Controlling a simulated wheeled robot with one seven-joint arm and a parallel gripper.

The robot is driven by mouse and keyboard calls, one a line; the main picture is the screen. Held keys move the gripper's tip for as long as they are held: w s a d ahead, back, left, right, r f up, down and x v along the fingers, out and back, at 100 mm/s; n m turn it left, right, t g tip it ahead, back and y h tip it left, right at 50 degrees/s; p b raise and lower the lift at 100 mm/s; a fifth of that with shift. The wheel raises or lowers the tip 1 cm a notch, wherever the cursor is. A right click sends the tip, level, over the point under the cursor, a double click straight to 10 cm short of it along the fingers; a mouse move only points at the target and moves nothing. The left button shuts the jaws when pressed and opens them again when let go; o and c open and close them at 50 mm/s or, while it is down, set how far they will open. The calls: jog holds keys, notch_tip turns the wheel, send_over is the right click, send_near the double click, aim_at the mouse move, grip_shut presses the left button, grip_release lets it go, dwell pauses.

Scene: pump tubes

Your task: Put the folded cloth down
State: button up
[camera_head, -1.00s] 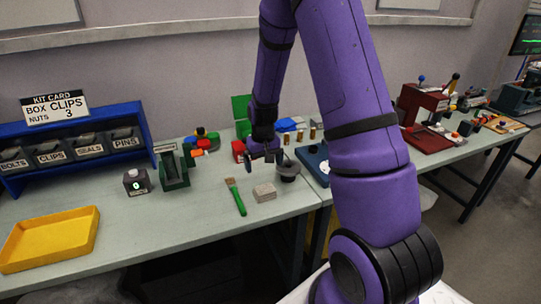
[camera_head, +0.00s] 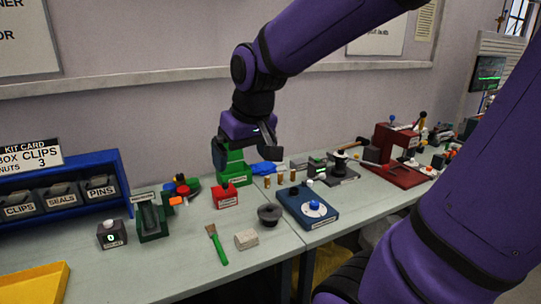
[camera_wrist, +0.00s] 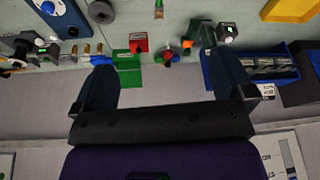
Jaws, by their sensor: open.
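My gripper (camera_head: 248,152) is open and empty, raised above the back of the bench near the green box (camera_head: 235,168). Its two spread fingers also show in the wrist view (camera_wrist: 163,68) with nothing between them. A small pale beige folded block, which looks like the folded cloth (camera_head: 246,239), lies flat on the bench near the front edge. It is well below and in front of my gripper, apart from it.
A red box (camera_head: 225,196) and a dark green stand (camera_head: 151,220) are at the left. A blue dial box (camera_head: 307,207) is right of the cup. A blue bin rack (camera_head: 70,190) and yellow tray (camera_head: 35,290) are further left. Bare bench surrounds the cloth's front side.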

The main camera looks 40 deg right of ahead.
jog(key=s+a+r+n+t, duration=0.1)
jog(key=s+a+r, duration=0.1)
jog(key=s, duration=0.8)
jog(key=shift+v, duration=1)
jog(key=shift+a, duration=0.15)
